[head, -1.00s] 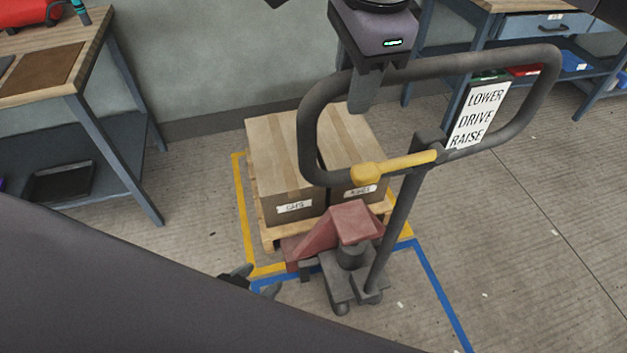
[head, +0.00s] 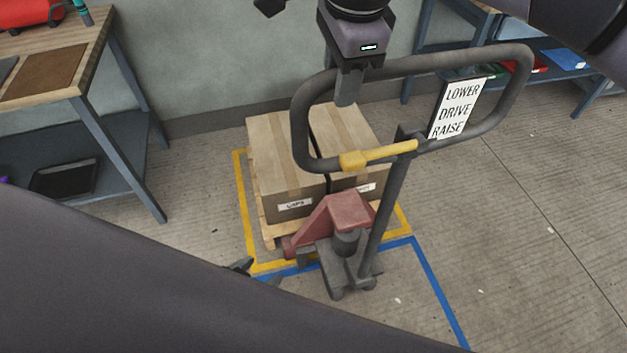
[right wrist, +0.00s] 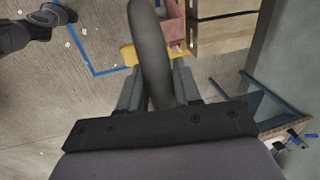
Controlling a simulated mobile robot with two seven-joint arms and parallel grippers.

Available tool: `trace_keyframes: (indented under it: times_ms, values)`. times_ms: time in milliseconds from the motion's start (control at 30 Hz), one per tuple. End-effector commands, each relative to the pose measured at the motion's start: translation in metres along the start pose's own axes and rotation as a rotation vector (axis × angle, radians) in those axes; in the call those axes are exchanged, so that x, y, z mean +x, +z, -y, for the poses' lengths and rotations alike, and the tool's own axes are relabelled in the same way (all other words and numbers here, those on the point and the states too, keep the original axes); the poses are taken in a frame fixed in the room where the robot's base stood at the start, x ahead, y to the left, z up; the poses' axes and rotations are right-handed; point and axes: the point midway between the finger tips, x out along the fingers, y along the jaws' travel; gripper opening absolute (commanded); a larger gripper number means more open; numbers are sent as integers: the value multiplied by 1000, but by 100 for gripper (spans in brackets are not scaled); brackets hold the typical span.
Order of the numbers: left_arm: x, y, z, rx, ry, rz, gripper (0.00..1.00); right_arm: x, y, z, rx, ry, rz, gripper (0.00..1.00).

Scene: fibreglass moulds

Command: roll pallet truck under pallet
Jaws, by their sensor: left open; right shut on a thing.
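The pallet truck has a red body (head: 350,211), a dark base and a looped grey handle (head: 516,90) with a yellow lever and a LOWER/DRIVE/RAISE sign. Its red body stands close against the near side of the wooden pallet (head: 268,232); the forks are mostly hidden, so how far under they reach is unclear. Two cardboard boxes (head: 285,165) sit on the pallet. My right gripper (head: 348,90) is shut on the handle's upper left bar; the right wrist view shows the bar between its fingers (right wrist: 160,88). My left gripper (head: 258,272) is open and empty, low left of the truck, partly hidden by my arm.
Yellow tape (head: 240,190) outlines the floor around the pallet, with blue tape (head: 437,285) on the near side. A workbench (head: 95,50) stands at left, and a blue-framed bench (head: 407,75) at the back right. The wall is close behind the pallet. Floor at right is clear.

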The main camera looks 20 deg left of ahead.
Motion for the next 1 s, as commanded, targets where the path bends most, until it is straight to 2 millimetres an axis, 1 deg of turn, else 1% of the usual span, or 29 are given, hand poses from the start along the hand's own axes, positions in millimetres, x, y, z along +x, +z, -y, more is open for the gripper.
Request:
trace_keyframes:
  times_ms: [33,267,300,333,367,633,733,867,1000]
  values:
    - [0,0,0,0,0,0,65,1,-3,0,3,3,-7,0]
    - [0,0,0,0,0,0,65,1,-3,-1,3,4,-7,0]
    - [0,0,0,1,0,0,65,1,-3,-1,3,4,-7,46]
    - [0,0,0,2,1,0,65,1,-3,-1,3,4,-7,56]
    - [0,0,0,2,1,0,65,1,-2,-1,3,4,-6,63]
    - [0,0,0,1,1,-1,65,0,-1,-1,1,3,-3,63]
    - [0,0,0,1,0,-1,65,-5,-1,0,1,1,-3,63]
    - [0,0,0,0,0,-1,65,-24,-1,0,1,0,-3,63]
    - [0,0,0,0,0,-1,65,-54,-1,0,2,-2,-3,63]
